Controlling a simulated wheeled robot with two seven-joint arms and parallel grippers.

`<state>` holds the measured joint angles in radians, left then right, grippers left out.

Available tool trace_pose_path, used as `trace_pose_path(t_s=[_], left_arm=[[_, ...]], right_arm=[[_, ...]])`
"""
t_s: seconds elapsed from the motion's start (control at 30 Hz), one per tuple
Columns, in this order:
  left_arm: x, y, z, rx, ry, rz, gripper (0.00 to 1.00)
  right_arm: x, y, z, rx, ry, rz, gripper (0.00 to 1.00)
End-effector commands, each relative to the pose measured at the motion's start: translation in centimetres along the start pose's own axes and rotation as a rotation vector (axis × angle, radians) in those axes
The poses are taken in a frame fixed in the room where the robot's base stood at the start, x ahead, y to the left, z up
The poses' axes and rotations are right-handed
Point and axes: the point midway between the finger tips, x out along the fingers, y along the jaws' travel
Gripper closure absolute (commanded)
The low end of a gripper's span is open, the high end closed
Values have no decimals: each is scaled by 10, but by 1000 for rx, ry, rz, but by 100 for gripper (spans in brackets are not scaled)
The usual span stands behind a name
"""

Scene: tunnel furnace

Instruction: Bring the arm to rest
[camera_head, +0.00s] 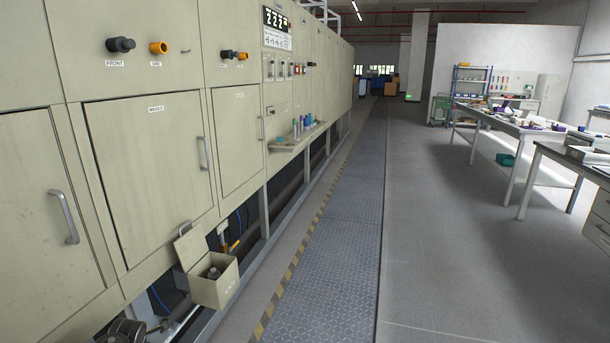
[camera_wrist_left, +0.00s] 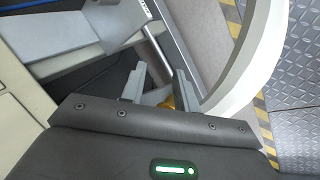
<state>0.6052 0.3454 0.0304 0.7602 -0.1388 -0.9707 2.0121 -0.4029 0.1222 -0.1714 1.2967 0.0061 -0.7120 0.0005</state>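My left gripper (camera_wrist_left: 160,68) shows in the left wrist view. Its two grey fingers stand apart, and I see nothing held between them. A small yellow thing (camera_wrist_left: 168,103) shows low behind the fingers; I cannot tell what it is. Neither arm nor gripper shows in the head view. My right gripper is in no view.
The beige furnace (camera_head: 150,150) runs along the left. A small open-lidded box (camera_head: 224,290) juts from its lower side. A metal-plate walkway (camera_head: 335,230) with a striped edge (camera_head: 295,260) lies clear. Workbenches (camera_head: 535,140) stand at the right, with open floor between.

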Motion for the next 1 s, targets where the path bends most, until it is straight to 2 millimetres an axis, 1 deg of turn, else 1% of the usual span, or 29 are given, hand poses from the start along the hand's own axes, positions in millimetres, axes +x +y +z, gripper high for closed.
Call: trace_pose_path(t_s=[0.03, 0.07, 0.1, 0.17, 0.27, 0.47, 0.57, 0.7, 0.9, 0.97, 1.0], left_arm=[[6, -17, 4, 66, 20, -7, 69], [9, -26, 8, 103, 29, -10, 69], [13, -40, 12, 153, 41, -16, 69], [11, -33, 12, 233, 37, 1, 69], [11, -28, 13, 395, 34, 19, 69], [11, -17, 14, 772, 46, 69, 69], [10, -9, 13, 1016, 67, 99, 69], [8, 3, 13, 1399, 120, 141, 69], [5, 17, 12, 1864, 218, 172, 69], [4, 20, 12, 1991, 251, 174, 69], [7, 14, 13, 2061, 261, 171, 69]], right_arm=[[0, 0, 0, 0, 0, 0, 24], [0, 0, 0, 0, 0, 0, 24], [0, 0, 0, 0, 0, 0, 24], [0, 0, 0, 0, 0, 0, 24], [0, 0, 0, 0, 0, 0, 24], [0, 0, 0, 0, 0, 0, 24], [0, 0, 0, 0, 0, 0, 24], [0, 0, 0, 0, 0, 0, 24], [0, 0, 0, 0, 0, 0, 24], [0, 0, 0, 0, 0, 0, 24], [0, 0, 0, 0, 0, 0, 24]])
